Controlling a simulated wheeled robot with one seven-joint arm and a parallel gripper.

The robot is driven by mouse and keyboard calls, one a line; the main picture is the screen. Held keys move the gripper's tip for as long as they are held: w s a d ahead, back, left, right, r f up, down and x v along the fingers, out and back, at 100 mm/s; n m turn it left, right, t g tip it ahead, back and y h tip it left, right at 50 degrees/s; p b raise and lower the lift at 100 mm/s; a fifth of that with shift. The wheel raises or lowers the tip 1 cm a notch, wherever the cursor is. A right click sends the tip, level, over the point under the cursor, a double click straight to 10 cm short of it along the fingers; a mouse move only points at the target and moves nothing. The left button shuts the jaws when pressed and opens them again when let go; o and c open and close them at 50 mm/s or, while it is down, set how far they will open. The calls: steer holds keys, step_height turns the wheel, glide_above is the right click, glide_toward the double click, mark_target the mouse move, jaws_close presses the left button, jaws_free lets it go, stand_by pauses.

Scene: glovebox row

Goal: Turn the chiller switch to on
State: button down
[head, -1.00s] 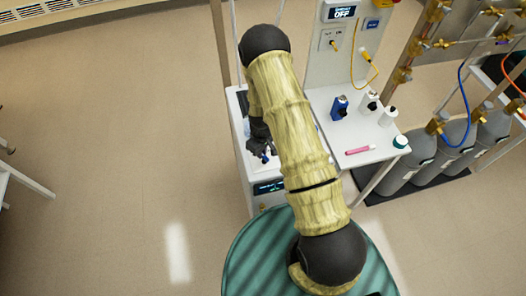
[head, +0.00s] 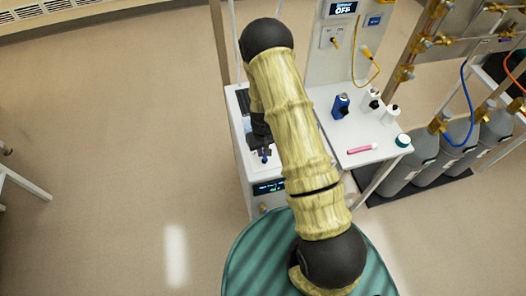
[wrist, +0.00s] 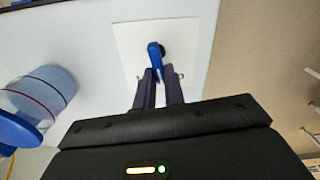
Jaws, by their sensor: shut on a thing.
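The chiller (head: 246,172) is a white box with a dark lit display (head: 268,187) on its front, below my arm in the head view. Its switch has a blue handle (wrist: 155,54) on a dark pivot, on a pale square plate (wrist: 133,38) in the wrist view. In the head view only a small blue bit of the handle (head: 265,159) shows. My gripper (wrist: 160,76) is shut on the blue handle, with its dark fingers on either side of the handle's near end. The display text is too small to read.
A white side table (head: 345,155) to the right holds a blue bottle (head: 340,106), white bottles and a pink item (head: 361,149). Gas cylinders (head: 412,162) stand farther right. A blue-tinted cylinder (wrist: 45,92) is left of the switch in the wrist view.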

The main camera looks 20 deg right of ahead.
steer(key=shift+s+d+f+m+b, duration=0.1)
steer(key=shift+m+b, duration=0.1)
steer(key=shift+m, duration=0.2)
steer(key=shift+s+d+m+b, duration=0.1)
steer(key=shift+m+b, duration=0.05)
steer(key=shift+m, duration=0.25)
steer(key=c, duration=1.5)
jaws_free()
steer(key=shift+a, duration=0.15)
steer(key=shift+w+r, duration=0.1)
steer(key=shift+r, duration=0.75)
step_height(320, 180, up, 16)
steer(key=b, duration=0.3)
steer(key=shift+b, duration=0.3)
